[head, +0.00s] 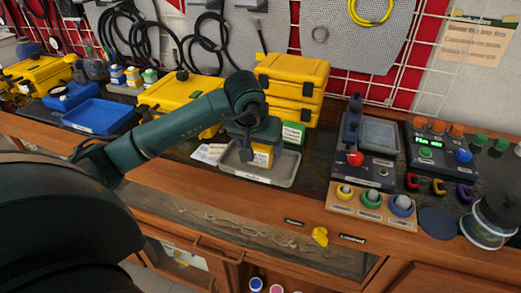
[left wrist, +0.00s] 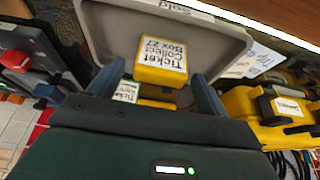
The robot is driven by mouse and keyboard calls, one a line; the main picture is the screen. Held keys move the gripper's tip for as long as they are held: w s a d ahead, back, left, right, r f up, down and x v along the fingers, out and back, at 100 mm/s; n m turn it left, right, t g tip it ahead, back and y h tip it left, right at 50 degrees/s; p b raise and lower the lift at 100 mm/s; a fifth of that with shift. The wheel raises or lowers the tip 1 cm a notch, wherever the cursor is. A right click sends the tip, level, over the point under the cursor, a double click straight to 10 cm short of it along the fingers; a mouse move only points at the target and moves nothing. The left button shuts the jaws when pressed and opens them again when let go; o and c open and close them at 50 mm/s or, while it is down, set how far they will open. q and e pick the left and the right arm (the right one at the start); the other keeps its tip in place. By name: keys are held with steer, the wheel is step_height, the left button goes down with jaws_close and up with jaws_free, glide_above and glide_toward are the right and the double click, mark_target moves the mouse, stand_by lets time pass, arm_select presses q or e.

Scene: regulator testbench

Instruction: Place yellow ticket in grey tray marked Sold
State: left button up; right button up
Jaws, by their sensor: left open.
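The yellow ticket (head: 262,157) is a small yellow block with a white printed label. It is at the grey tray (head: 286,178), within the tray's outline. In the left wrist view, the ticket (left wrist: 162,62) shows its label "Ticket Collect Box 27", and the tray (left wrist: 225,38) carries a partly cut-off "Sold" mark on its rim. My left gripper (head: 257,150) is over the tray. Its open fingers (left wrist: 157,85) stand on either side of the ticket, with gaps visible. Whether the ticket touches the tray floor is hard to tell. My right gripper is not seen.
A green ticket block (head: 293,133) stands just behind the tray, before stacked yellow cases (head: 290,85). A blue tray (head: 100,116) is to the left. A control box with a red knob (head: 355,159) stands to the right. White papers (head: 209,153) lie beside the tray.

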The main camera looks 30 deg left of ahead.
arm_select(q)
steer(key=a+v, duration=0.1)
steer(key=v, duration=0.7)
steer(key=shift+s+d+r, duration=0.15)
steer(key=shift+d+r, duration=0.25)
steer(key=shift+d, duration=0.1)
